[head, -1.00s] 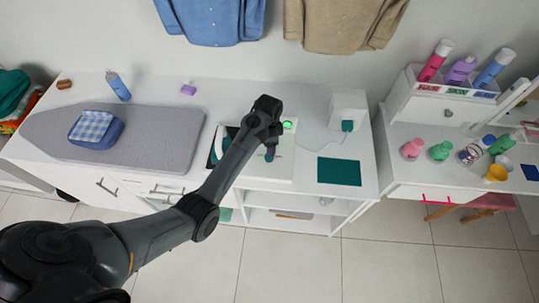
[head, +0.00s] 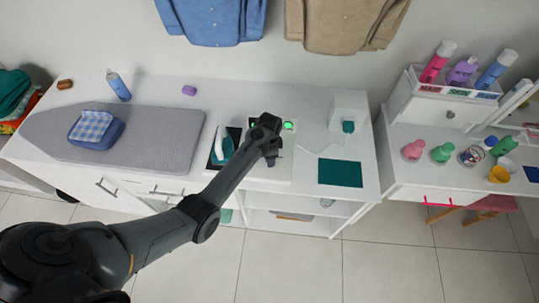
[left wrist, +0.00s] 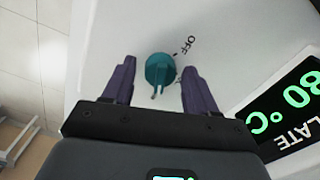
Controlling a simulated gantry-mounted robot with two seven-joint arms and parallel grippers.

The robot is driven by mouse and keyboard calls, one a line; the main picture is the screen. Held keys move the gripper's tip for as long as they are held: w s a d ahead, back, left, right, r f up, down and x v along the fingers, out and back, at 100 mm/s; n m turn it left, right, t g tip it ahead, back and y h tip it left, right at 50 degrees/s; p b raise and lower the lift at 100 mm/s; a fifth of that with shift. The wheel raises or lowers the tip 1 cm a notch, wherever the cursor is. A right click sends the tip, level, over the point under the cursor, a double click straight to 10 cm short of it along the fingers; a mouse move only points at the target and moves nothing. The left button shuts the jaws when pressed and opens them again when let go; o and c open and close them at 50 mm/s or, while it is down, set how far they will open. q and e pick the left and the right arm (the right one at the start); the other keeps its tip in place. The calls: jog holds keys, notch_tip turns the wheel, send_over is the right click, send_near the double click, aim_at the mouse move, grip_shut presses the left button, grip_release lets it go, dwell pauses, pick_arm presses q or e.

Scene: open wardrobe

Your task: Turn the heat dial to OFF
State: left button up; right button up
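The teal heat dial (left wrist: 160,70) sits on a white panel in the left wrist view. The black word OFF (left wrist: 180,46) is printed up and right of it. A light pointer on the dial faces down the picture, away from OFF. The purple fingers of my left gripper (left wrist: 158,68) are open, one on each side of the dial, with a small gap on both sides. In the head view my left gripper (head: 271,160) is over the white unit, and my wrist hides the dial. My right gripper is not in view.
A dark display (left wrist: 290,115) beside the dial shows 80 °C and PLATE. A teal iron (head: 222,147) stands left of my gripper. A teal mat (head: 340,173) lies to the right. A grey ironing board (head: 160,143) with a blue checked cloth is further left.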

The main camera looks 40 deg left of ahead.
pick_arm(q)
jog(key=c, duration=0.9)
jog(key=shift+r, duration=0.1)
